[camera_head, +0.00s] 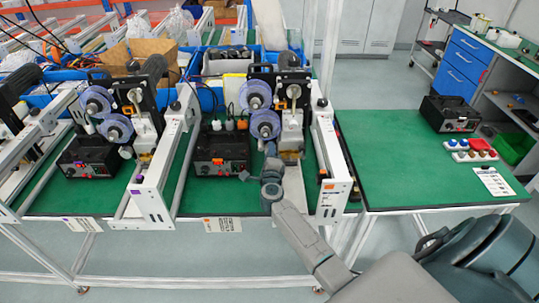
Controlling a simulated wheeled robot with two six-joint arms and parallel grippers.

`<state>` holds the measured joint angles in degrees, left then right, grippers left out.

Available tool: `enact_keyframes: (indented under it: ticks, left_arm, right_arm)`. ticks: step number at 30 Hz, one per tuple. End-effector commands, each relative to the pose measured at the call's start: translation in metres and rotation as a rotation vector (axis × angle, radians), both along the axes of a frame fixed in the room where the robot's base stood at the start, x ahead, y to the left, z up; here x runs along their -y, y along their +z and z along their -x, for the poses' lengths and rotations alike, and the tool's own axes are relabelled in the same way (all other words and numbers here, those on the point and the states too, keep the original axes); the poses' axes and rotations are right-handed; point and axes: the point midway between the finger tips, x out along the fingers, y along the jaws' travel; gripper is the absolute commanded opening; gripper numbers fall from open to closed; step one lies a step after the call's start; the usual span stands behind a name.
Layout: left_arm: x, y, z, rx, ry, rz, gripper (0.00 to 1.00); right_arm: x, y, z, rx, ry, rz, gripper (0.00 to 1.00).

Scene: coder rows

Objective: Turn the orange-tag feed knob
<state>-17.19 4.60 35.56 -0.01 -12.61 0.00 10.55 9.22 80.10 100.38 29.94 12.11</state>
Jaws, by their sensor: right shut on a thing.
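The middle station's black control box (222,152) stands on the green bench and carries small lit controls on its front. An orange tag (327,187) is on the white rail to its right, and an orange-marked label (222,224) is on the bench edge below. My right arm reaches in from the lower right. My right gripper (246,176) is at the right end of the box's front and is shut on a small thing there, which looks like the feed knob. The fingers hide the knob, so its angle cannot be seen. My left gripper is not in view.
A similar control box (92,157) with a purple-tagged rail stands to the left. Purple reels (254,95) and white rails surround the middle box closely.

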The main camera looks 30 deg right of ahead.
Motion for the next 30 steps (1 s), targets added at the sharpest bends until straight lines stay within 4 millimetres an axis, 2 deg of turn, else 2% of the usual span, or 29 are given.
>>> enact_keyframes:
  ticks: [20,21,24,30]
  left_arm:
    - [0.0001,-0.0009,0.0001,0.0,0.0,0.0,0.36]
    - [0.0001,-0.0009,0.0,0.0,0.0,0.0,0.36]
    - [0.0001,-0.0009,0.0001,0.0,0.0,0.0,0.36]
    - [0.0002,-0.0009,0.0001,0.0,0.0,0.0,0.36]
  right_arm:
    - [0.0001,-0.0005,0.0003,0.033,0.0,-0.056,0.16]
    - [0.0001,-0.0005,0.0003,0.033,0.0,-0.056,0.43]
    - [0.0001,-0.0005,0.0003,0.033,0.0,-0.056,0.6]
    - [0.0001,-0.0001,0.0002,0.033,0.0,-0.056,0.6]
